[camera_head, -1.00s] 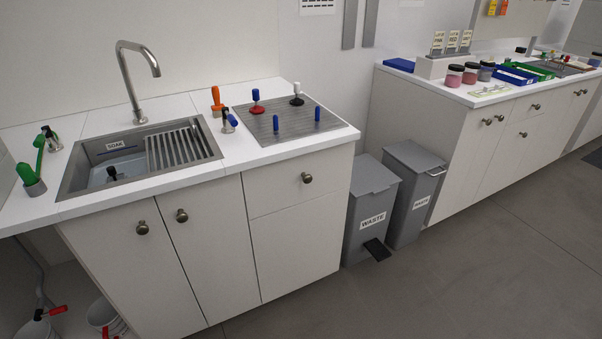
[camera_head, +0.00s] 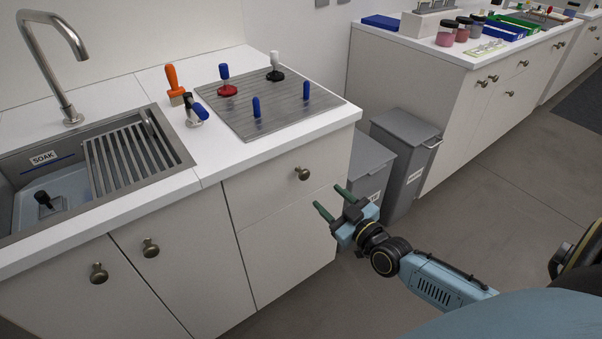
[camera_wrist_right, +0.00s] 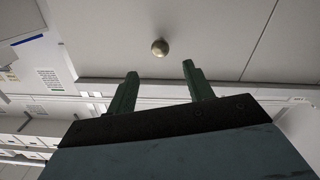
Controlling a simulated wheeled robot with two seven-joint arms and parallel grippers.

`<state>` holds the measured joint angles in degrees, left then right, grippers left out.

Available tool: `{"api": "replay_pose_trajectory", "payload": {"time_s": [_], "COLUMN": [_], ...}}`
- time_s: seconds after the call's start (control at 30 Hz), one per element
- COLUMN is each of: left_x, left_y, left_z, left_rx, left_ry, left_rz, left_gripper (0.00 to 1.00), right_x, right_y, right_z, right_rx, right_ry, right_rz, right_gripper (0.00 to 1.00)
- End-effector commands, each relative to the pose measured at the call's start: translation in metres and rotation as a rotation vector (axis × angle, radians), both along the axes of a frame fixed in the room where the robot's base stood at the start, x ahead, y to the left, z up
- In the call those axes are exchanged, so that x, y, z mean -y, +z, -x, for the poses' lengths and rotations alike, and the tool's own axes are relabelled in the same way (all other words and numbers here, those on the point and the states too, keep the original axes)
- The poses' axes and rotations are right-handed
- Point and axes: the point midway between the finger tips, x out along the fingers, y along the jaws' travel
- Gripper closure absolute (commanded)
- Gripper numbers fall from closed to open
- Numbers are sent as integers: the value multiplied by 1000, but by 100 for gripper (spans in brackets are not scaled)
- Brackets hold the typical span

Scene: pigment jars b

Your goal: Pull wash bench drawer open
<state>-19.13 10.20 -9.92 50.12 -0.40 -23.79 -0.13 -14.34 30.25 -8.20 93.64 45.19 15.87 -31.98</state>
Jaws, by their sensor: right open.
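The wash bench drawer (camera_head: 265,193) is a pale front under the counter, right of the sink doors, and looks shut. Its round brass knob (camera_head: 302,173) sticks out near its middle. My right gripper (camera_head: 334,200) is open and empty, in front of the bench, below and right of the knob. In the right wrist view, the knob (camera_wrist_right: 160,47) shows beyond the two green fingers (camera_wrist_right: 159,82), roughly centred between them and apart from them. My left gripper is not in view.
The sink (camera_head: 100,170) and a ribbed metal mat (camera_head: 290,122) with several stamps are on the counter above. Two grey waste bins (camera_head: 403,150) stand right of the bench, behind my right gripper. Floor to the right is clear.

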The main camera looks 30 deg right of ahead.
Motion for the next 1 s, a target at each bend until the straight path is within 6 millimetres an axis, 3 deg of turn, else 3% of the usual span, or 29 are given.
{"api": "replay_pose_trajectory", "payload": {"time_s": [0.3, 0.5, 0.73, 1.0], "left_x": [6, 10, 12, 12], "left_y": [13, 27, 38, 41], "left_z": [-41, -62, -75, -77], "left_rx": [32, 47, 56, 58], "left_ry": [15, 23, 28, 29], "left_rz": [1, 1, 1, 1], "left_gripper": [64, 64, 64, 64], "right_x": [-5, -7, -9, -9], "right_y": [0, -1, -1, 0], "right_z": [-63, -93, -110, -113], "right_rx": [4, 2, 0, -1], "right_ry": [-1, 0, 0, 0], "right_rz": [0, 0, 0, 0], "right_gripper": [48, 48, 48, 48]}}
